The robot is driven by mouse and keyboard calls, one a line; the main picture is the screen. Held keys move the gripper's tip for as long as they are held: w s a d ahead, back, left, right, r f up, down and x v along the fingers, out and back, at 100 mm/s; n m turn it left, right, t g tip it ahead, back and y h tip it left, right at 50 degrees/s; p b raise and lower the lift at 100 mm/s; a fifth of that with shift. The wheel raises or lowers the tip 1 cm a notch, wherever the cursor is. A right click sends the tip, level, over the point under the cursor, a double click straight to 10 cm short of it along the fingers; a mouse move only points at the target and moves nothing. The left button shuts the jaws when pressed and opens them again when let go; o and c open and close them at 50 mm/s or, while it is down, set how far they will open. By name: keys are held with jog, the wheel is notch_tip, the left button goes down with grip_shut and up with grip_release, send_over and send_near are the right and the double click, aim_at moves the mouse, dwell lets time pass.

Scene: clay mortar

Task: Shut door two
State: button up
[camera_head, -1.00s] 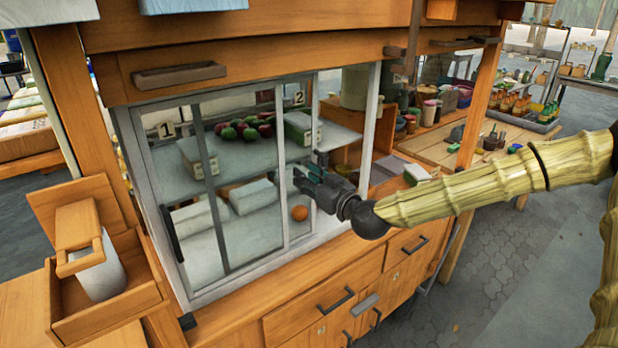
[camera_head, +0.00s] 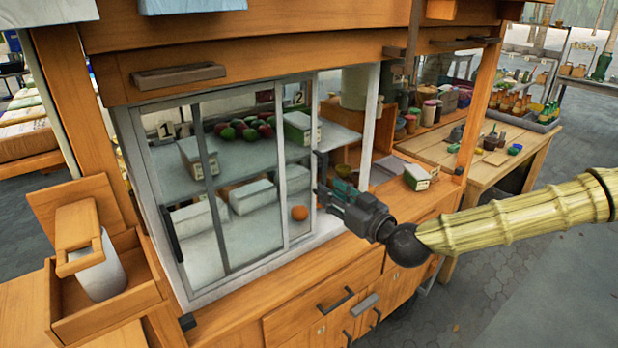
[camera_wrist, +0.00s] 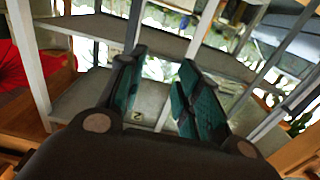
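The display case has sliding glass doors. Door two (camera_head: 313,130), marked by a "2" label (camera_head: 299,98), stands slid to the left, overlapping door one, marked by a "1" label (camera_head: 166,130). A gap is open between door two's right frame edge and the case's right post (camera_head: 371,125). My gripper (camera_head: 328,182) is open in front of this gap, just right of door two's edge. Whether it touches the edge I cannot tell.
Drawers with handles (camera_head: 335,300) lie below. A small box (camera_head: 417,177) sits on the counter to the right. A wooden bin (camera_head: 100,270) stands at left. Paved floor is free at right.

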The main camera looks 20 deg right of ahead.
jog(key=shift+v, duration=0.95)
jog(key=shift+a, duration=0.1)
jog(key=c, duration=0.6)
jog(key=shift+a+f+n, duration=0.15)
jog(key=shift+a+n, duration=0.05)
jog(key=shift+n, duration=0.1)
grip_shut()
jog(key=a+n+h, duration=0.1)
jog(key=n, duration=0.4)
jog(key=s+a+f+n+h+b, duration=0.1)
jog(key=a+n+h, duration=0.1)
jog(key=n, duration=0.2)
jog(key=a+f+n+t+h, duration=0.1)
jog(key=n, duration=0.4)
jog(key=shift+s+a+n, duration=0.25)
jog(key=shift+s+n, duration=0.05)
jog(key=shift+s, duration=0.1)
